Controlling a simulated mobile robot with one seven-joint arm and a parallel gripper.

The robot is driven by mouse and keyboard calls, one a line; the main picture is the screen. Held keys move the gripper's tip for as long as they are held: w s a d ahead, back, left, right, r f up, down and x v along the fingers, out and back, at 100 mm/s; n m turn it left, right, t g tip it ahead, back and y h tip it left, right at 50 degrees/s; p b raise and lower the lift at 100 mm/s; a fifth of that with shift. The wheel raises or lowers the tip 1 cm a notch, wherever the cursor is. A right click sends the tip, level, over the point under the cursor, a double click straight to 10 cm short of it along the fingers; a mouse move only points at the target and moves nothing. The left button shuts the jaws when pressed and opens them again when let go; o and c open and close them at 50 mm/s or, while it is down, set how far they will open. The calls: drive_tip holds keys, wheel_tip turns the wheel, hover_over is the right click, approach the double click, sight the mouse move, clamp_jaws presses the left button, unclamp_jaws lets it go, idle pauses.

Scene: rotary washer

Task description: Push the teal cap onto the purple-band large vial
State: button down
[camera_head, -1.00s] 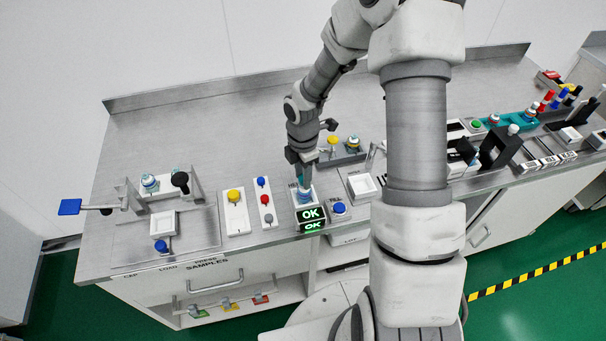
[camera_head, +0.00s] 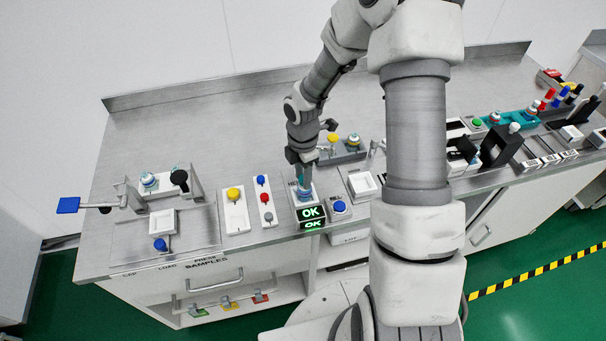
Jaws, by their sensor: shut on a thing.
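My gripper (camera_head: 303,182) points down over the white station (camera_head: 311,197) behind the green "OK" display (camera_head: 311,212). It is shut on a small teal-blue thing, mostly hidden by the fingers; I cannot tell if it is a cap or a capped vial. No purple band can be made out at this size.
The press has a blue-ended lever (camera_head: 68,205) reaching past the left bench edge. Button panels with yellow (camera_head: 233,194) and blue (camera_head: 260,180) knobs stand left of my gripper. A white tray (camera_head: 363,184) is to its right. The back of the bench is clear.

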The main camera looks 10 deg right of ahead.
drive_tip(key=shift+c, duration=2.2)
unclamp_jaws()
wheel_tip(320, 180, up, 18)
drive_tip(key=shift+f, duration=0.25)
drive_tip(key=s+r+m+t, duration=0.2)
drive_tip(key=s+r+m, duration=0.4)
drive_tip(key=s+m, duration=0.4)
drive_tip(key=s+r+m+t, duration=0.3)
drive_tip(key=s+r+m, duration=0.4)
drive_tip(key=s+m, duration=0.3)
drive_tip(key=shift+s+d+m+t+b, duration=0.2)
drive_tip(key=shift+m+t+b, duration=0.15)
drive_tip(key=shift+m, duration=0.15)
